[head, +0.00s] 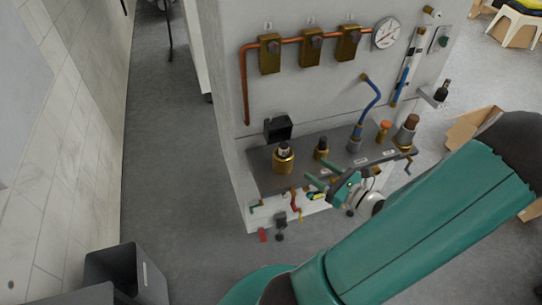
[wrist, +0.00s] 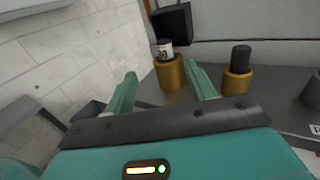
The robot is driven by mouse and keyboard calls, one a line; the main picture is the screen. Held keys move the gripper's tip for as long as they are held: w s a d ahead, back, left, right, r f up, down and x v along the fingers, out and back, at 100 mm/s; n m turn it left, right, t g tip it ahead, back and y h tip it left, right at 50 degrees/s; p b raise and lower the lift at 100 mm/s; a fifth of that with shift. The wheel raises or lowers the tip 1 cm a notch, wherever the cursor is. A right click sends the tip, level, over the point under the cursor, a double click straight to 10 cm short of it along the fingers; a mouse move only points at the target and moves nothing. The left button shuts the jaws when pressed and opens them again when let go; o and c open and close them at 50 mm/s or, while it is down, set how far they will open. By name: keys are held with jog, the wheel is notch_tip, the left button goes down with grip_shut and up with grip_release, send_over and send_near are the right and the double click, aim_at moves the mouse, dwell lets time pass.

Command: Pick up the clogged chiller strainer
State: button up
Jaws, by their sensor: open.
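A brass cup (head: 283,163) on the dark shelf (head: 262,176) holds a small black-and-white cylinder (head: 283,148). Both show in the wrist view, the brass cup (wrist: 169,73) and the cylinder with its pale label (wrist: 165,51), beyond my fingers. A second brass holder with a black top (head: 321,148) stands to its right; its black top (wrist: 240,57) also shows in the wrist view. I cannot tell for sure which piece is the clogged chiller strainer. My gripper (head: 314,187) is open and empty at the shelf's front. Its two green fingers (wrist: 160,80) are apart, short of the brass cup.
A blue hose (head: 374,98), an orange-topped piece (head: 384,130) and a brown-topped cylinder (head: 407,129) stand farther right. A black box (head: 278,128) is on the panel behind the brass cup. Tools hang below the shelf's front edge. Black bins (head: 128,270) stand at lower left; the floor between is clear.

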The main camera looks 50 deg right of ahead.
send_near(283, 155)
jog(key=w+d+r, duration=0.1)
jog(key=w+r, duration=0.2)
jog(key=w, duration=0.4)
jog(key=w+d, duration=0.1)
jog(key=w, duration=0.1)
jog(key=shift+w+f, duration=0.2)
jog(key=shift+f, duration=0.15)
jog(key=c, duration=1.1)
jog(key=shift+r, duration=0.1)
